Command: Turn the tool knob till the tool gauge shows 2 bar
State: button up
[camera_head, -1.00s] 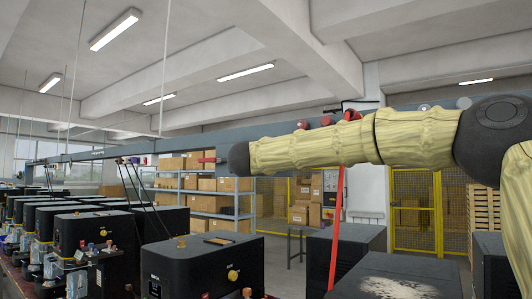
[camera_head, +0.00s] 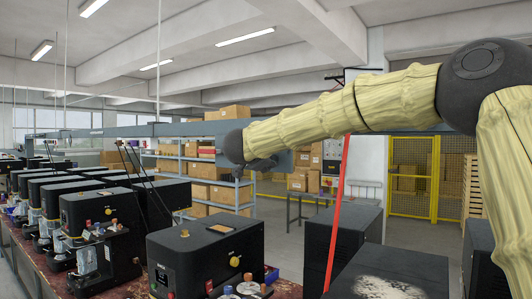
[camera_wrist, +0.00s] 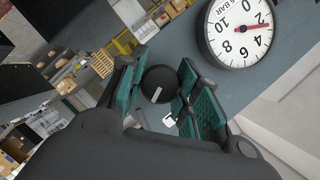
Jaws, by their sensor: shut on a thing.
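The tool knob (camera_wrist: 158,84), black and round with a white mark, sits between the green-padded fingers of my gripper (camera_wrist: 160,92) in the wrist view. The fingers are shut on its sides. The tool gauge (camera_wrist: 238,31), a white dial with a black rim, is at the upper right of that view. Its red needle points between 2 and 4, nearer the 2. In the head view my gripper (camera_head: 262,166) is small and dark at the end of the yellow-sleeved arm. I cannot make out the knob or the gauge there.
A grey-blue beam (camera_head: 108,132) runs across behind my arm. Black machines (camera_head: 205,255) stand in a row on a red bench at the left, below the gripper. A red strip (camera_head: 338,215) rises at the centre. Shelves with boxes (camera_head: 205,170) stand behind.

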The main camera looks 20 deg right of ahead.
jog(key=shift+n+g+p, duration=0.4)
dwell(0.4)
jog(key=o, duration=1)
jog(key=v, duration=1.2)
jog(key=shift+f, duration=0.1)
jog(key=shift+w, duration=0.1)
